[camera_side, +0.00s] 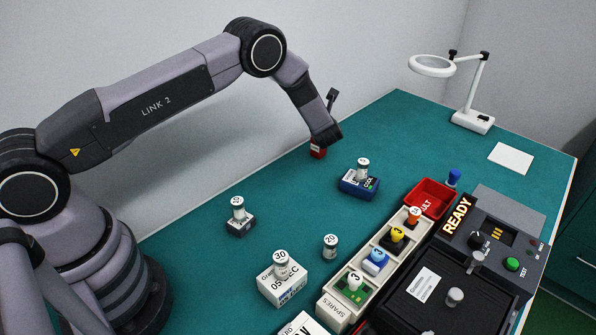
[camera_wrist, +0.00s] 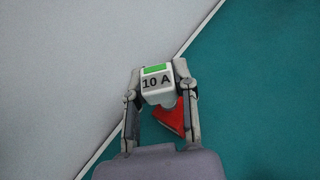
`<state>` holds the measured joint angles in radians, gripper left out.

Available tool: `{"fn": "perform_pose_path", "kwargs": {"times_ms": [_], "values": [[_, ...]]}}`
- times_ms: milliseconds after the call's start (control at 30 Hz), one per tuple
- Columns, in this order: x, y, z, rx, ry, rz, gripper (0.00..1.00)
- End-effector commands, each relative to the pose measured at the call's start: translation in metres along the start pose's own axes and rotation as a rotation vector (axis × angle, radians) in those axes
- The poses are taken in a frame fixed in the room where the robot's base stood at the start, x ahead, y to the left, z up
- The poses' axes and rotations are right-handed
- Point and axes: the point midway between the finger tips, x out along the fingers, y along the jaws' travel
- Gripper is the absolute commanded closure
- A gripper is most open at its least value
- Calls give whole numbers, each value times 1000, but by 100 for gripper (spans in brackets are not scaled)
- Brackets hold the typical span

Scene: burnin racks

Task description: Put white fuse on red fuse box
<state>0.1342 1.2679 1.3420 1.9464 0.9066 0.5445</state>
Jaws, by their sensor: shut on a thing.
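My gripper (camera_wrist: 161,90) is shut on a white fuse (camera_wrist: 157,95) marked "10 A", with a green stripe on its top, in the wrist view. The red fuse box (camera_wrist: 168,117) shows just below the white fuse there, partly hidden by it and a finger. In the side view, the red fuse box (camera_side: 317,151) stands on the teal table close to the wall, with my gripper (camera_side: 324,139) right above it. The white fuse is hidden by my gripper in that view. I cannot tell whether the fuse touches the box.
A blue box (camera_side: 350,188), a dark box (camera_side: 234,228) and a white box (camera_side: 276,290) carry white cylinders. A loose cylinder (camera_side: 330,247) stands between. The spares rack (camera_side: 335,310), red fault tray (camera_side: 416,190) and black tester (camera_side: 480,268) are right. A magnifier lamp (camera_side: 472,122) stands behind.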

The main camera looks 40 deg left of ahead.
Motion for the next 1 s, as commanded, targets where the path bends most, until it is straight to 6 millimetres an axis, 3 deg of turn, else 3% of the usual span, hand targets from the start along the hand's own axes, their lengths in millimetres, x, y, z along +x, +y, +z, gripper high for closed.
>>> {"fn": "perform_pose_path", "kwargs": {"times_ms": [100,433,467,633,1000], "values": [[5,0,-12,0,-1,0,100],[6,0,-14,-1,-1,0,100],[6,0,-14,-1,-1,0,70],[5,0,-14,-1,-1,0,48],[2,0,-11,-1,-1,-1,48]]}}
